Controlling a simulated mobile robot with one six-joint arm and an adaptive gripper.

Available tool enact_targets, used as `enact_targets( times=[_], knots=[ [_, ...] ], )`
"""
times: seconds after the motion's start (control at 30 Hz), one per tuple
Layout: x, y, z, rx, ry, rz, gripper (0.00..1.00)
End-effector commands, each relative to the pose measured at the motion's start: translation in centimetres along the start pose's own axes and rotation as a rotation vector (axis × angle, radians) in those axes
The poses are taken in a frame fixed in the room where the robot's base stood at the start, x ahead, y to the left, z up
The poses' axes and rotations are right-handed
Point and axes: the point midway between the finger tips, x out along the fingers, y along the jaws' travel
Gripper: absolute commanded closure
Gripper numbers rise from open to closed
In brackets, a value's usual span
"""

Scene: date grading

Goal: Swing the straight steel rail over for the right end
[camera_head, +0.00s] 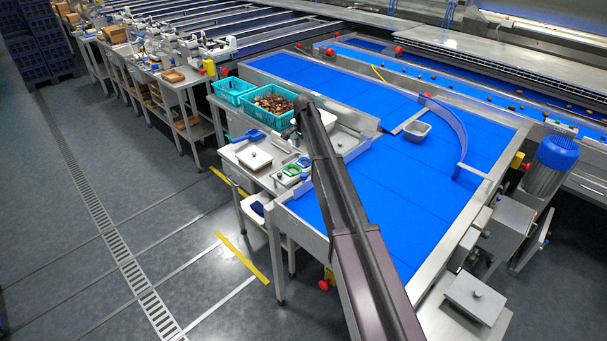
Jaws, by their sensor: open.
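A short straight steel bar (408,122) lies at the edge of the blue belt (400,175), beside a small grey tub (418,132). A curved blue guide (452,128) arcs over the belt to the right of it. A second short steel bar (474,171) meets the guide's lower end. I cannot tell for sure which of these is the straight steel rail. My dark arm reaches up from the bottom middle and hides part of the belt and the side table. My gripper cannot be made out; it seems hidden behind my arm.
Teal crates (233,91), one full of dates (273,103), stand left of my arm. The side table (245,178) holds a white lidded box and small trays. A blue-capped motor (557,152) stands at the right. Red knobs dot the frames.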

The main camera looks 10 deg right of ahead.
Motion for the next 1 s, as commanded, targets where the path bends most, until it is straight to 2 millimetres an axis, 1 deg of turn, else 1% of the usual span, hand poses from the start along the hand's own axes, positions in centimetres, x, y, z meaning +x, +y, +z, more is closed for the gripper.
enact_targets(
  times=[0.27,0.47,1.0],
  knots=[
    [0.2,0.0,0.1,-0.002,0.0,0.0,0.21],
    [1.0,0.0,0.1,-0.002,0.0,0.0,0.21],
    [4.9,0.0,0.1,-0.003,0.0,0.0,0.21]
  ],
)
